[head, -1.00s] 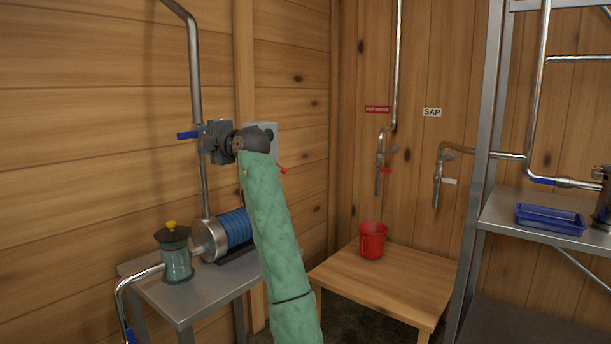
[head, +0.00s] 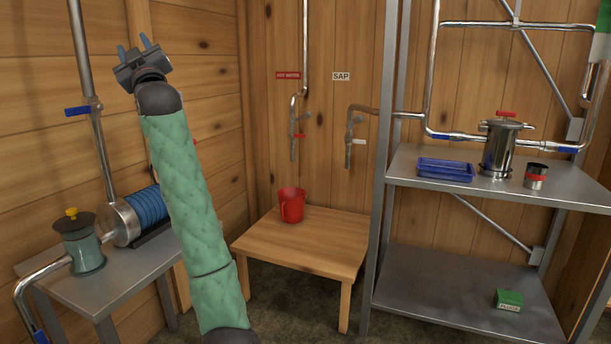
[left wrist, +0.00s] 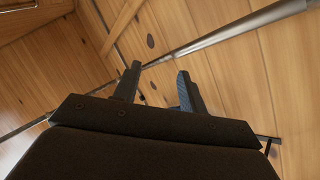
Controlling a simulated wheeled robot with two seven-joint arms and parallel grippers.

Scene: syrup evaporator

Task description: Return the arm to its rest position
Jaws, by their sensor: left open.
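My left arm, in a green padded sleeve, rises from the bottom of the head view. Its left gripper (head: 136,50) is raised in front of the wooden wall, pointing up, with its two fingers apart and nothing between them. In the left wrist view the open fingers (left wrist: 157,88) also show empty, with wall planks and a metal pipe beyond them. My right gripper is not in view.
A metal table (head: 130,282) at left holds a pump with a blue coil (head: 150,207) and a green canister (head: 84,250). A metal shelf (head: 560,192) is at right, bearing a blue tray (head: 445,170).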

